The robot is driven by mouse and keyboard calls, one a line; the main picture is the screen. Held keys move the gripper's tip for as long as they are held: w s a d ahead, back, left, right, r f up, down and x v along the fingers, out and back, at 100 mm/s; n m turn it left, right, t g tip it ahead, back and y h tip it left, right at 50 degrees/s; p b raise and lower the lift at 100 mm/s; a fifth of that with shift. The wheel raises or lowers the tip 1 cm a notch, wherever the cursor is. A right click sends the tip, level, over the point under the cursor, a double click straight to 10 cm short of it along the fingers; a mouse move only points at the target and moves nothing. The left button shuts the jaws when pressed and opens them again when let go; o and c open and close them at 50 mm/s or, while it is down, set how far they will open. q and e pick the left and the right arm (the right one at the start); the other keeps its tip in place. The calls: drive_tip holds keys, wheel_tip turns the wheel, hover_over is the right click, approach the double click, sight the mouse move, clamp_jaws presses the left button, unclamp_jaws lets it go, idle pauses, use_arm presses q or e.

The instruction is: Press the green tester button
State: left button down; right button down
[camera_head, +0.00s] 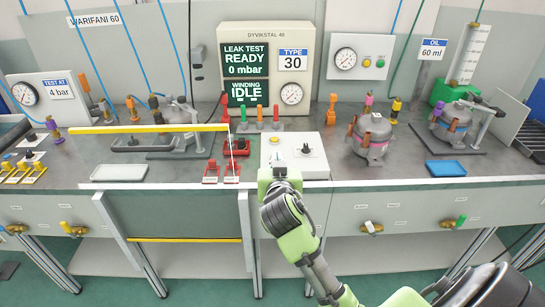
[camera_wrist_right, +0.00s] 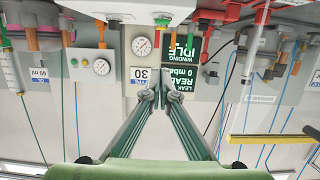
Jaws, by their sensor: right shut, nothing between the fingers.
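The tester (camera_head: 265,70) stands at the back of the bench, with green displays reading LEAK TEST READY 0 mbar and WINDING IDLE. A small green button (camera_head: 380,63) shows on the gauge panel to its right. A white control box (camera_head: 312,165) sits on the bench in front of the tester, with a yellow button (camera_head: 274,140) and a dark knob. My right gripper (camera_head: 278,162) is over the left part of this box and hides some of it; I cannot tell whether it touches. In the upside-down wrist view its fingers (camera_wrist_right: 163,96) are together and empty. My left gripper is not seen.
Red, green and orange connectors (camera_head: 260,118) stand between tester and box. Compressors stand left and right (camera_head: 370,135). Red clips (camera_head: 221,173) lie left of the box, below a yellow-edged frame (camera_head: 135,129). A blue tray (camera_head: 445,168) lies at the right.

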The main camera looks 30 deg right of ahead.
drive_tip(key=p+x, duration=0.1)
drive_tip(key=x, duration=0.9)
drive_tip(key=shift+w+d+p, duration=0.1)
drive_tip(key=shift+w+p, duration=0.05)
drive_tip(key=shift+p, duration=0.25)
wheel_tip(320, 180, down, 3)
drive_tip(key=shift+r, duration=0.15)
drive_tip(key=shift+f, duration=0.7)
drive_tip(key=shift+f, duration=0.1)
